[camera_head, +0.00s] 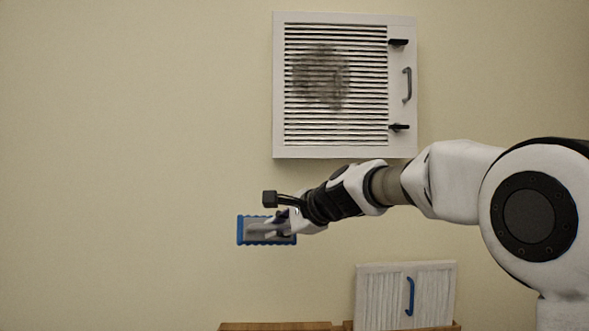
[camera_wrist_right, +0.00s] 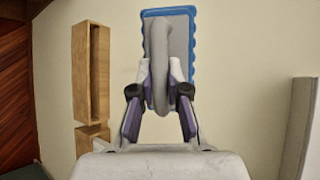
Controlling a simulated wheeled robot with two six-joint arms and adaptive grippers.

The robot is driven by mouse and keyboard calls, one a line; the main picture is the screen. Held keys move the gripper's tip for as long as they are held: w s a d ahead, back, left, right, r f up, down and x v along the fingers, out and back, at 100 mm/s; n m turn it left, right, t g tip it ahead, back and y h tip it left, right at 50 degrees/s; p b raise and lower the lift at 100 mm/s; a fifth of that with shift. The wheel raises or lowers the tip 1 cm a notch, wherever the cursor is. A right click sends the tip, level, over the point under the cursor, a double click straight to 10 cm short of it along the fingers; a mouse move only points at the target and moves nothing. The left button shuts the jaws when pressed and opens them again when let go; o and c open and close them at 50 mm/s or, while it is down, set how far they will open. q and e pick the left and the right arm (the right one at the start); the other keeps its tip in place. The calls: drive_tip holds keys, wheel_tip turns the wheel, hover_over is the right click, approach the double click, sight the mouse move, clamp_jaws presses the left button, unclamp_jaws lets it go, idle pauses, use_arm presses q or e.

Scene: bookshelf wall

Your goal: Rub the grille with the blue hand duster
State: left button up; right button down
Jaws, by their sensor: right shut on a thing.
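The grille (camera_head: 336,130) is a white slatted panel high on the wall in the head view, with a dark smudge on its slats left of centre. The blue hand duster (camera_head: 241,230) has a grey back with a scalloped blue edge and is below and left of the grille, apart from it. My right gripper (camera_head: 279,222) is shut on the duster's grey handle. The right wrist view shows the duster (camera_wrist_right: 181,45) ahead, its handle between the fingers of my right gripper (camera_wrist_right: 160,82). The duster's working face is hidden. My left gripper is not in view.
Two dark latches and a grey handle (camera_head: 407,85) are on the grille's right side. A white slatted panel with a blue handle (camera_head: 409,296) stands low, by a wooden edge (camera_head: 275,326). Wooden boxes (camera_wrist_right: 80,75) show left in the wrist view. The wall left is bare.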

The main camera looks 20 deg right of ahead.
drive_tip(key=s+d+r+m+t+h+p, duration=0.1)
drive_tip(key=s+r+t+h+p, duration=0.15)
drive_tip(key=r, duration=1.15)
drive_tip(key=s+d+r+m+t+h+p, duration=0.15)
drive_tip(key=s+r, duration=0.25)
drive_tip(key=r, duration=1.1)
drive_tip(key=r+p+x, duration=0.1)
drive_tip(key=p+x, duration=0.4)
drive_tip(key=p, duration=0.1)
drive_tip(key=shift+w+d+f+n+t+y, duration=0.3)
drive_tip(key=shift+w+d+f+n+t, duration=0.1)
drive_tip(key=shift+w+d, duration=0.25)
drive_tip(key=shift+d, duration=0.1)
drive_tip(key=shift+w, duration=0.35)
drive_tip(key=shift+w+d, duration=0.25)
drive_tip(key=shift+w, duration=0.2)
